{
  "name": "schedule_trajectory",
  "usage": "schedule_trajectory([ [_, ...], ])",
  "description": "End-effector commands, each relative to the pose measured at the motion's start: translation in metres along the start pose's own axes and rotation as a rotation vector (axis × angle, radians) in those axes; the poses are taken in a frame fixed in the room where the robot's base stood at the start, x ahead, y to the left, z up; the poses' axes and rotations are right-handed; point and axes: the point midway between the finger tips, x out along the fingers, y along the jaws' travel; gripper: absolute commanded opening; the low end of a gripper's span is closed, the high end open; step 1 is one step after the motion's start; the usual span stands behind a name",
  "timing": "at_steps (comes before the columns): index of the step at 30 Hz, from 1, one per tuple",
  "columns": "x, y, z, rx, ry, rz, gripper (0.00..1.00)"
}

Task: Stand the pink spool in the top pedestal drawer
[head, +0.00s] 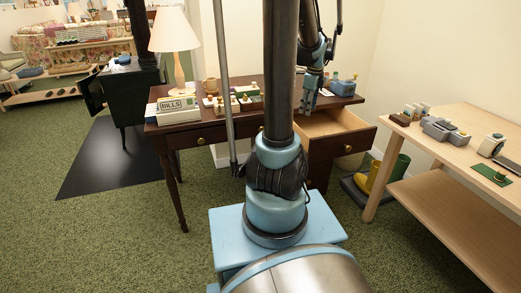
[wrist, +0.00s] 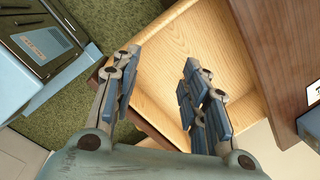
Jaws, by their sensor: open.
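The top pedestal drawer (head: 345,143) of the dark wooden desk (head: 205,133) is pulled open on the desk's right side. In the wrist view its pale wooden inside (wrist: 165,75) lies beyond my fingers, and the part I see is empty. My gripper (head: 309,106) is over the open drawer, fingers pointing down. In the wrist view my gripper (wrist: 160,62) has its two blue-padded fingers spread apart with nothing between them. I cannot make out the pink spool in either view; part of the desk top is hidden behind my arm.
On the desk stand a lamp (head: 176,45), a BILLS box (head: 177,108), a mug (head: 211,86) and small items. A blue container (head: 342,86) is at the desk's right back. A pale table (head: 450,139) with several objects stands right, boots (head: 378,176) between.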

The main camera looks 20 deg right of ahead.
Motion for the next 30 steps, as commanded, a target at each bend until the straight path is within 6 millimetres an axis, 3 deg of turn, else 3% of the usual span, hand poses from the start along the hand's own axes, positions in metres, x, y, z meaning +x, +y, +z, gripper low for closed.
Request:
schedule_trajectory([
  [12, -0.023, 0.095, 0.048, -0.584, 0.002, -0.006, 0.41],
  [21, -0.028, 0.161, 0.064, -1.003, 0.004, -0.014, 0.41],
  [30, -0.024, 0.225, 0.067, -1.421, 0.008, -0.022, 0.41],
])
